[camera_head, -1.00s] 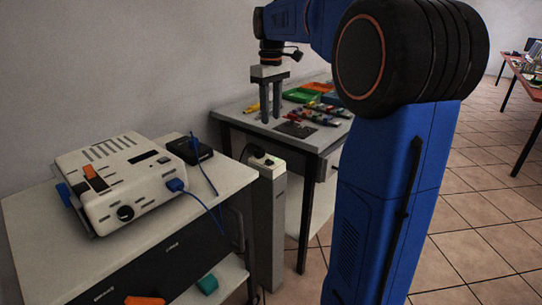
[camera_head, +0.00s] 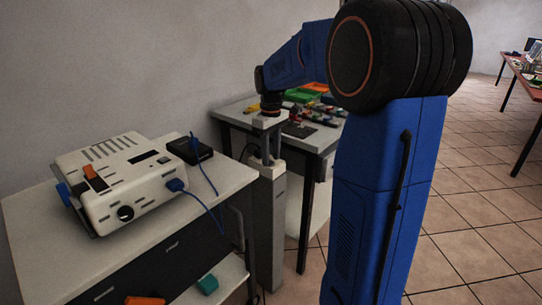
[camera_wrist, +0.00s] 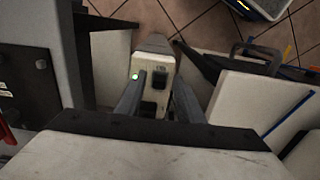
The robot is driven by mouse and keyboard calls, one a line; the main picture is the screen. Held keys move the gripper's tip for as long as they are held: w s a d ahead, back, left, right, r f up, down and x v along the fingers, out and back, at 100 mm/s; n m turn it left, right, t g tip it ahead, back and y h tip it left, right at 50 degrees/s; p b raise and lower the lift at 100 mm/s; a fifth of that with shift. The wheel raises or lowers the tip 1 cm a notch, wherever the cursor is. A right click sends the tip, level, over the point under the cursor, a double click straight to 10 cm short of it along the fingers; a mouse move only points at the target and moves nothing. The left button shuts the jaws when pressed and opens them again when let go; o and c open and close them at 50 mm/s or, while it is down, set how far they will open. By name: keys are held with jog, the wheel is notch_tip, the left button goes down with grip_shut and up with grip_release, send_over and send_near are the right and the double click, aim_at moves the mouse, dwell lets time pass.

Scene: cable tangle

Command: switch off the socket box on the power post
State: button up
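The power post (camera_head: 270,225) stands between the two tables, and the white socket box (camera_head: 262,166) is on its top. In the wrist view the socket box (camera_wrist: 154,62) shows a lit green light, a dark rocker or socket, and a second dark inset nearer the gripper. My gripper (camera_head: 270,147) points straight down over the box in the head view, and its fingers partly hide the box there. In the wrist view my gripper (camera_wrist: 157,88) is open, with one finger on each side of the box. I cannot tell whether the fingertips touch it.
The left table (camera_head: 45,250) bears a white device (camera_head: 115,180) with a blue cable (camera_head: 207,207) and a black box (camera_head: 190,149). The back table (camera_head: 228,109) holds coloured parts and trays close behind the post.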

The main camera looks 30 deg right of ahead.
jog(key=shift+f, duration=0.25)
grip_shut()
